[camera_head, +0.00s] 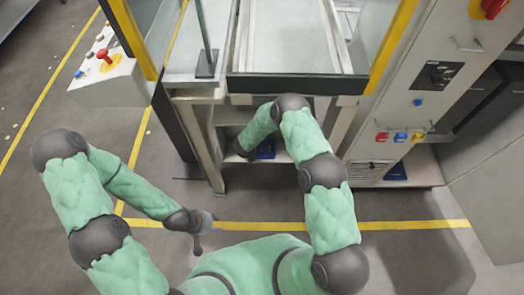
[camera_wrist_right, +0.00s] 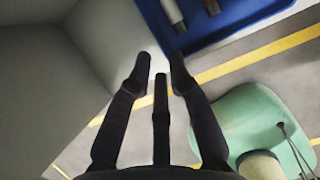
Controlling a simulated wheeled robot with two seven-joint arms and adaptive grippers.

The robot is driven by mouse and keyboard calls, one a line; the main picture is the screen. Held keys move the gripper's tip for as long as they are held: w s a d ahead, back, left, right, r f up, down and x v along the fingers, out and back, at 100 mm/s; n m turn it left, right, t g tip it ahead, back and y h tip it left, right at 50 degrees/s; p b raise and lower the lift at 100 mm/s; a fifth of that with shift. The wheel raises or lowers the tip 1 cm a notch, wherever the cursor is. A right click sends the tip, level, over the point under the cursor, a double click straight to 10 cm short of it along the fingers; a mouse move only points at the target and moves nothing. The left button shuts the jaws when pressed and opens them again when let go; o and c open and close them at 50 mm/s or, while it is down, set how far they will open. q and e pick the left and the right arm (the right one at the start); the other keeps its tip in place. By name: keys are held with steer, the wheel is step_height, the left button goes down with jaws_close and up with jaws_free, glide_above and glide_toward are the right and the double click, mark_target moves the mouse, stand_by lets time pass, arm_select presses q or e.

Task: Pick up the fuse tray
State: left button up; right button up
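The fuse tray is blue. In the head view it (camera_head: 265,152) shows in part on the low shelf under the machine, partly hidden by my right arm. In the right wrist view the tray (camera_wrist_right: 236,20) is at the top, cut off by the frame, with light cylindrical fuses (camera_wrist_right: 172,12) in it. My right gripper (camera_wrist_right: 160,78) is open and empty, its dark fingers spread, with the tray just beyond the fingertips. In the head view the right gripper (camera_head: 243,150) is small beside the tray. My left gripper (camera_head: 203,228) is low over the floor, its fingers apart, holding nothing.
The machine's table edge (camera_head: 295,84) is above the shelf, with legs (camera_head: 205,150) at its left. A control box with a red button (camera_head: 104,56) stands at left. A cabinet with colored switches (camera_head: 400,137) stands at right, another blue item (camera_head: 396,172) at its base.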

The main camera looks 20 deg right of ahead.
steer(key=b+x, duration=0.1)
steer(key=x, duration=0.3)
steer(key=shift+d, duration=0.1)
steer(key=shift+r, duration=0.1)
jaws_close()
steer(key=shift+r, duration=0.1)
